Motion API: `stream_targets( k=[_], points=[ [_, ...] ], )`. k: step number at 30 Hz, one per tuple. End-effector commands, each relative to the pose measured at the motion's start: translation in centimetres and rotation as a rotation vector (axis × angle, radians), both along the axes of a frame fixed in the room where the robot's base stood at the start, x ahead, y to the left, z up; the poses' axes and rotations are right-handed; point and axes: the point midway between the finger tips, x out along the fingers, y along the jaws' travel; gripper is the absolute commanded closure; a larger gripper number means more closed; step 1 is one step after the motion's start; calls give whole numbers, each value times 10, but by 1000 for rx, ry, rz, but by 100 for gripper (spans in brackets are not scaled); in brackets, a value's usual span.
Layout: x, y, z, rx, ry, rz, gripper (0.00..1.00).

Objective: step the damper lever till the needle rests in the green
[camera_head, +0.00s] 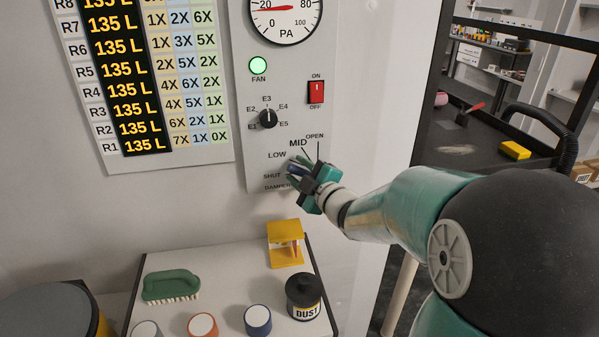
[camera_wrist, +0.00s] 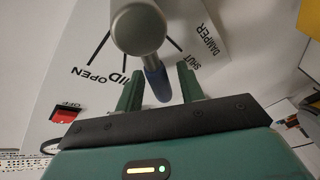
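The damper lever (camera_wrist: 156,84) has a grey round hub and a blue grip. In the wrist view its grip lies between my gripper's (camera_wrist: 159,80) two green fingers, with a gap visible on each side. The lever covers the place of LOW, between MID and SHUT. In the head view my gripper (camera_head: 300,170) is at the damper scale (camera_head: 298,143) and hides most of the lever. The PA gauge (camera_head: 286,18) is cut off at the top. Its red needle points left, a little below the 20 mark. No green band shows in its visible part.
The panel also carries a lit green FAN lamp (camera_head: 258,66), a red switch (camera_head: 316,92) and a black selector knob (camera_head: 268,118). Below stand a yellow stand (camera_head: 286,240), a green brush (camera_head: 171,286) and a DUST jar (camera_head: 304,296). A reading board (camera_head: 195,80) hangs left.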

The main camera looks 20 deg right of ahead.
Motion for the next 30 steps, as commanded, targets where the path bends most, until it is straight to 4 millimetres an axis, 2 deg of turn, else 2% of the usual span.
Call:
stream_targets(
  k=[1, 5, 6, 17, 30],
  points=[
    [0, 0, 0, 0, 0, 0, 73],
    [0, 0, 0, 0, 0, 0, 98],
    [0, 0, 0, 0, 0, 0, 100],
    [-1, -1, 2, 39, -9, 1, 100],
    [-3, -12, 15, 304, -61, 1, 100]
  ],
)
